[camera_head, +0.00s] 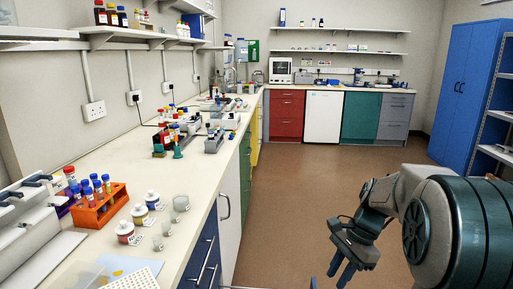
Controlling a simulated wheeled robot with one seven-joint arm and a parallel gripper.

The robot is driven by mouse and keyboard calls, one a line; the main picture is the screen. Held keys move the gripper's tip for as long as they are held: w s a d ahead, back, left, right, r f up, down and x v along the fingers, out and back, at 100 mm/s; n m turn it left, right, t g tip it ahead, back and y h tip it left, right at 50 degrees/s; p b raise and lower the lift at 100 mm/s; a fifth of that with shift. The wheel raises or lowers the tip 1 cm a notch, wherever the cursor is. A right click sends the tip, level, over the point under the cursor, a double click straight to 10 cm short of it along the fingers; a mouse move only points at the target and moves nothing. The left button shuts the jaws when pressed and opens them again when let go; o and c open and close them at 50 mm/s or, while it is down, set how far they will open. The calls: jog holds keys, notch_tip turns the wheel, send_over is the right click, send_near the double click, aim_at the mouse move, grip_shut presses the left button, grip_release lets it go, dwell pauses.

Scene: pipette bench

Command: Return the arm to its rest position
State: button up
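My arm comes in from the right edge of the head view, with its large grey and dark green link close to the camera. It bends down to my gripper (342,268), which hangs over the brown floor (290,200), to the right of the long bench and apart from it. The two dark fingers point down and show a gap between them, so the gripper looks open. Nothing is seen between the fingers.
The long white bench (120,172) runs along the left wall. It bears an orange tube rack (98,212), small labelled bottles (125,232) and clear beakers (181,203). A blue cabinet (465,85) and a metal shelf (492,130) stand at right. The middle floor is clear.

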jog(key=s+a+r+n+t+h+p, duration=0.2)
jog(key=s+r+n+p, duration=0.3)
jog(key=s+r+n, duration=0.1)
jog(key=s+a+r+n+t+h+p, duration=0.2)
jog(key=s+r+n+p, duration=0.3)
jog(key=s+r+n, duration=0.2)
jog(key=s, duration=0.2)
jog(key=shift+s+a+r+n+p, duration=0.3)
jog(key=shift+a+r+p, duration=0.05)
jog(key=shift+p, duration=0.05)
